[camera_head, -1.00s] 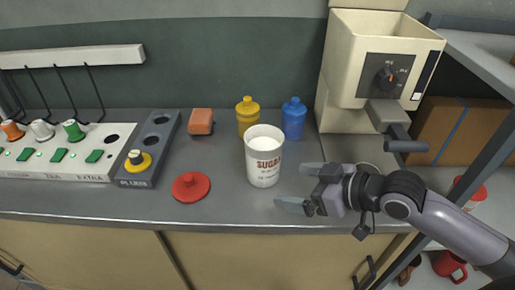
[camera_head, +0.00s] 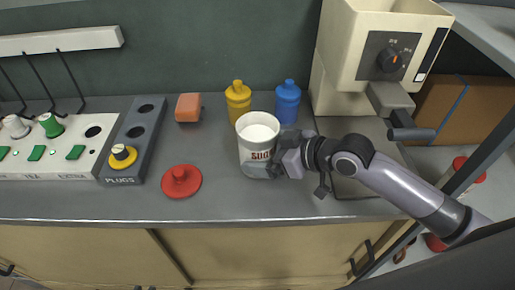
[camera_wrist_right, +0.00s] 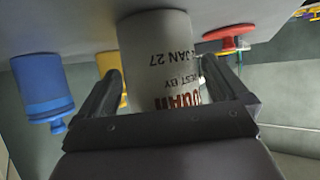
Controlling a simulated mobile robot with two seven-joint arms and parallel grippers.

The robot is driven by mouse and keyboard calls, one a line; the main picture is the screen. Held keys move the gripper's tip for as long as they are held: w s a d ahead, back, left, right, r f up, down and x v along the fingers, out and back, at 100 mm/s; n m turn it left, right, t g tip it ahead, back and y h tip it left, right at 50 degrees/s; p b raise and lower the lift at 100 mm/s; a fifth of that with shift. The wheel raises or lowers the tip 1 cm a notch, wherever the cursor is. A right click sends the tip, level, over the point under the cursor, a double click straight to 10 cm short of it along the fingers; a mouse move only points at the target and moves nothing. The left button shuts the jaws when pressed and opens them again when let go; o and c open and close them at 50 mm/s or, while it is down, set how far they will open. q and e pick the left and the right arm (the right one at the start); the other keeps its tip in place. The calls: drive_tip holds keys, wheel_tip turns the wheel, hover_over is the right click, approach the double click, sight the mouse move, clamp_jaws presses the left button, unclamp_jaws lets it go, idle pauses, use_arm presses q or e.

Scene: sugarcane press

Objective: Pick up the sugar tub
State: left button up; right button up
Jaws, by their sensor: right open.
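The sugar tub (camera_head: 257,133) is a white, open-topped tub with red lettering. It stands upright on the counter in the head view. My right gripper (camera_head: 264,168) is at its lower right side, with a finger across its front. In the right wrist view the tub (camera_wrist_right: 160,60) sits between the two fingers of the right gripper (camera_wrist_right: 165,85), which is open; a gap shows on the left side, and contact on the right is unclear. A red lid (camera_head: 181,181) with a knob lies on the counter left of the tub. My left gripper is not in view.
A yellow bottle (camera_head: 238,101) and a blue bottle (camera_head: 287,102) stand just behind the tub. An orange block (camera_head: 188,107) lies farther left. A cream press (camera_head: 384,50) stands at the right. A dark plugs panel (camera_head: 133,141) is left of the lid. The counter front is clear.

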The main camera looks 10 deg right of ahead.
drive_tip(key=shift+w+a+f, duration=0.25)
drive_tip(key=shift+w+a, duration=0.05)
drive_tip(key=shift+w, duration=0.05)
drive_tip(key=shift+r, duration=0.15)
drive_tip(key=c, duration=1.2)
drive_tip(key=shift+r, duration=0.15)
drive_tip(key=shift+r+p, duration=1.1)
drive_tip(key=shift+r, duration=8.7)
